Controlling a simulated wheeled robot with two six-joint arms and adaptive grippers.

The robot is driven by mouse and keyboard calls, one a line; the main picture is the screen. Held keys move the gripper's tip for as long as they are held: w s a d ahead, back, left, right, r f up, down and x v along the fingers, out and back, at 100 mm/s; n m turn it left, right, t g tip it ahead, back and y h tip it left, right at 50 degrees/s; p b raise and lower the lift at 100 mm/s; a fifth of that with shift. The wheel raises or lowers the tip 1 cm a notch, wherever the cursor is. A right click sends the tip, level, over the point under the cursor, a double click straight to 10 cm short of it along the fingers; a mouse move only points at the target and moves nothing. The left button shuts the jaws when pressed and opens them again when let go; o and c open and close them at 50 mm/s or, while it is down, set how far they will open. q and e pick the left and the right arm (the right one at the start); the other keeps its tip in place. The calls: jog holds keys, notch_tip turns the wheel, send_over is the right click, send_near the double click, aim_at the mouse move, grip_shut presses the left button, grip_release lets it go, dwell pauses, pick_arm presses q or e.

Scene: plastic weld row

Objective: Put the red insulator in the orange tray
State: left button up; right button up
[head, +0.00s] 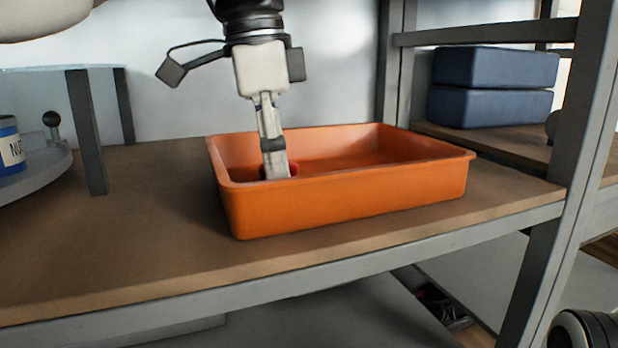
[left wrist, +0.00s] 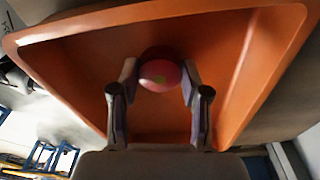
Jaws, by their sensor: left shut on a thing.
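The orange tray (head: 350,200) stands on the brown shelf board and also fills much of the left wrist view (left wrist: 65,65). My left gripper (head: 276,172) points down into the tray near its left end. It is shut on the red insulator (head: 293,169), which is mostly hidden behind the fingers in the head view. In the left wrist view the red insulator (left wrist: 162,74) sits between the two fingertips, inside the tray's outline. I cannot tell whether it touches the tray floor. My right gripper is not clearly in view.
Two stacked dark blue boxes (head: 494,85) lie on a shelf at the back right. A grey metal post (head: 580,120) stands right of the tray. A blue can (head: 10,148) stands on a round grey platform at the left. The board in front of the platform is clear.

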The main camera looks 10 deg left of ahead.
pick_arm(q)
jog(key=shift+s+r, duration=0.15)
jog(key=shift+s, duration=0.05)
jog(key=shift+f, duration=0.25)
jog(key=o, duration=1.3)
jog(key=shift+w+r, duration=0.1)
jog(key=shift+c, duration=0.2)
jog(key=shift+r, duration=0.1)
jog(key=r+p, duration=0.1)
jog(key=r, duration=0.1)
jog(key=r+p, duration=0.2)
jog(key=r, duration=0.1)
jog(key=a+r+p, duration=0.1)
jog(key=r+p, duration=0.1)
jog(key=shift+s+r, duration=0.2)
jog(key=shift+r, duration=0.15)
jog(key=shift+f, duration=0.1)
